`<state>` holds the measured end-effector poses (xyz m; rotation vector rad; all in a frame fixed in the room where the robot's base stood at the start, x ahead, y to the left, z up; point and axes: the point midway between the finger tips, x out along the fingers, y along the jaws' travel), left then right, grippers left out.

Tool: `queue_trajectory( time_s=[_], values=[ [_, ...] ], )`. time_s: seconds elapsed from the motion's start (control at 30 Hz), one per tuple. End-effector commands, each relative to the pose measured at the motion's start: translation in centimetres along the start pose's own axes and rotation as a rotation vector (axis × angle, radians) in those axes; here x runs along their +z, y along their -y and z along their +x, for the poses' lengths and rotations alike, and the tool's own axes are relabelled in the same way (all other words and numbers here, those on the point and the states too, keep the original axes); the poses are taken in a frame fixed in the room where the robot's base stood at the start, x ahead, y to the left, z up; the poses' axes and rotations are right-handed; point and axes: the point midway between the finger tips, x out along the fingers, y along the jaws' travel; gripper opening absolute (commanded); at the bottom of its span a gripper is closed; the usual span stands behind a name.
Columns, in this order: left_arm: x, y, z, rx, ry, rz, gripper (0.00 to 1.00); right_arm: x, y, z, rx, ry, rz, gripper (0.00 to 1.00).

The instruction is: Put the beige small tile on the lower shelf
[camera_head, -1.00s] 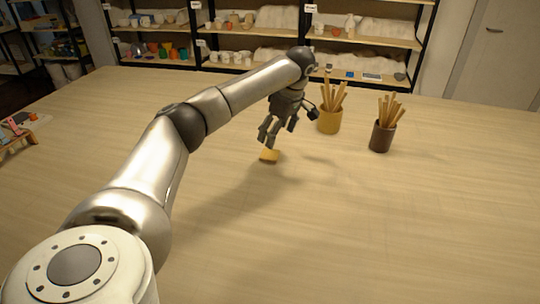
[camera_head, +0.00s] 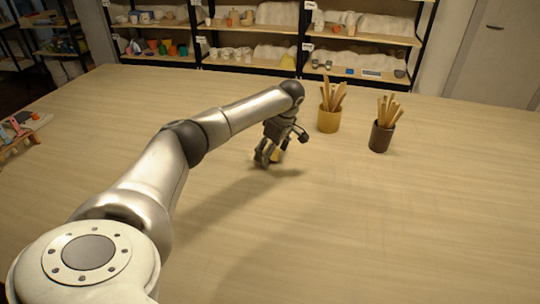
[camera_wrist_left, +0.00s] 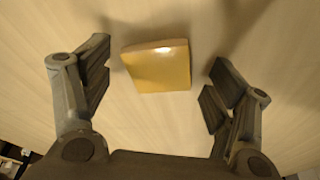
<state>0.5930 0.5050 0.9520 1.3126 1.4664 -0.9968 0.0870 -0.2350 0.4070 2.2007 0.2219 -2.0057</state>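The small tile, yellowish-beige and square-edged, lies on the table. In the left wrist view the tile (camera_wrist_left: 157,65) is between the spread fingers of my left gripper (camera_wrist_left: 158,88), with a gap on each side. In the head view my left gripper (camera_head: 268,156) is low over the table, and only part of the tile (camera_head: 278,156) shows past its fingers. My left gripper is open and holds nothing. My right gripper is not in view. Shelving (camera_head: 250,69) stands behind the table; I cannot tell which board is the lower shelf meant.
A yellow pot of sticks (camera_head: 328,121) and a dark brown pot of sticks (camera_head: 380,136) stand right of my gripper. A small wooden stand (camera_head: 17,132) with coloured things is at the far left. The table's front and right are clear.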

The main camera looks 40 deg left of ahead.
Motion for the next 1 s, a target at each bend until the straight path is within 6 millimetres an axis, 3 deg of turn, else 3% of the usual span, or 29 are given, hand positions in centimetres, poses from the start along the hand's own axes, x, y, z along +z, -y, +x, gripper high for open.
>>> queue_trajectory(
  time_s=[0.07,0.37,0.47,0.77,1.0],
  values=[
    [0.0,0.0,0.0,0.0,0.0,0.0,0.66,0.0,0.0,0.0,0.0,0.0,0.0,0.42],
    [0.0,0.0,0.0,-0.001,0.0,0.0,0.27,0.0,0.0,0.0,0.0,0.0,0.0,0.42],
    [0.0,0.0,0.0,-0.002,0.0,0.0,0.22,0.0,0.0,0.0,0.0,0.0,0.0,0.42],
    [-0.1,0.1,-0.1,-0.003,0.0,0.0,0.22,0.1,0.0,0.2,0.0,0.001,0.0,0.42],
    [-0.7,-0.1,-2.4,0.005,0.0,-0.001,0.22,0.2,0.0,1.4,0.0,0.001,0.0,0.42]
  ],
)
